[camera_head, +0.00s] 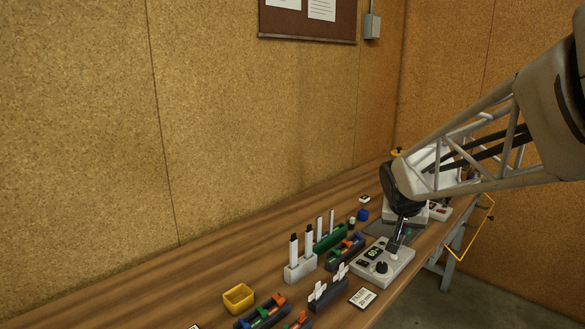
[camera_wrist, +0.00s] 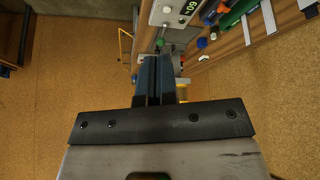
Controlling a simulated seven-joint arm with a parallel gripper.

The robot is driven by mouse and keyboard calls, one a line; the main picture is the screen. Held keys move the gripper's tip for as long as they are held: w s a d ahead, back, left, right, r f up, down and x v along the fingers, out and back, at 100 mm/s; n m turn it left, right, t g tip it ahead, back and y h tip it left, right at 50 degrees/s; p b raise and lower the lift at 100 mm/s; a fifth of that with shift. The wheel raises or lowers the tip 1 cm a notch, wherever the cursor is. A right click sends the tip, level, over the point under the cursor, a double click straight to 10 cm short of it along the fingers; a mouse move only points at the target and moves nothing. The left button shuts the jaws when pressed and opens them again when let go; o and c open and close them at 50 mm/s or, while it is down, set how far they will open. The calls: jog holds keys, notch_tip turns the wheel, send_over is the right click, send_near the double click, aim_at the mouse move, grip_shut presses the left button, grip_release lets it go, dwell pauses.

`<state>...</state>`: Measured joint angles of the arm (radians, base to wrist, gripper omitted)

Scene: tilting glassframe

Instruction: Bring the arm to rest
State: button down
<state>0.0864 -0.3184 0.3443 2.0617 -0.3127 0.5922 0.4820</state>
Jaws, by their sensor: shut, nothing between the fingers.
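My gripper (camera_head: 395,248) hangs from the arm at the right of the head view, pointing down over the bench. Its fingertips appear close to a white device (camera_head: 388,270) with a green display and a dark knob; I cannot tell whether they touch it. In the wrist view my gripper's two dark fingers (camera_wrist: 154,62) lie side by side, shut with nothing between them. Part of the white device (camera_wrist: 176,12) shows at the top of that view, with its display lit.
The wooden bench (camera_head: 190,308) runs along a cork wall. Left of the device stand a white holder (camera_head: 299,271) with upright sticks, a green holder (camera_head: 331,238), a black card holder (camera_head: 326,295) and a yellow bin (camera_head: 238,298). A yellow wire frame (camera_head: 473,232) hangs off the right edge.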

jog(key=s+a+n+g+y, duration=0.1)
jog(key=s+a, duration=0.1)
jog(key=s, duration=0.8)
jog(key=s+a+f+n, duration=0.1)
jog(key=s+a, duration=0.2)
jog(key=s, duration=0.7)
jog(key=s+a+f+n+g+y, duration=0.1)
jog(key=s+a, duration=0.1)
jog(key=s, duration=0.8)
jog(key=shift+a+n+g+y, duration=0.3)
jog(key=shift+a+n, duration=0.1)
